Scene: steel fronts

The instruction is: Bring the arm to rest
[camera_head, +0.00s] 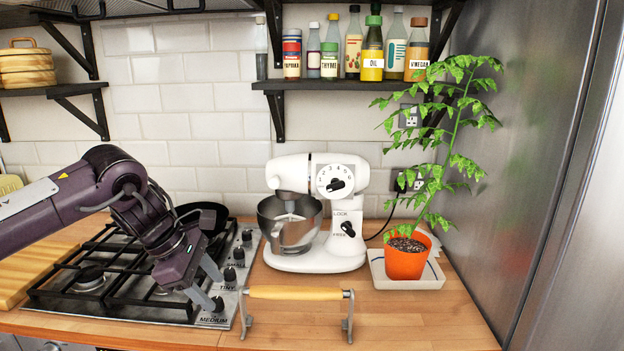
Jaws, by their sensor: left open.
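My left arm comes in from the left, dark purple and grey. Its gripper (211,287) hangs over the right front part of the gas hob, with its fingers apart and nothing between them. The fingertips are close to the hob's knobs; I cannot tell if they touch anything. My right arm and gripper are not in this view.
The gas hob (238,247) has black grates and a dark pan (203,213). A white stand mixer (318,262) and a potted plant (405,262) stand to the right. A yellow-topped handle (295,292) is at the counter's front. Bare counter (420,315) lies front right.

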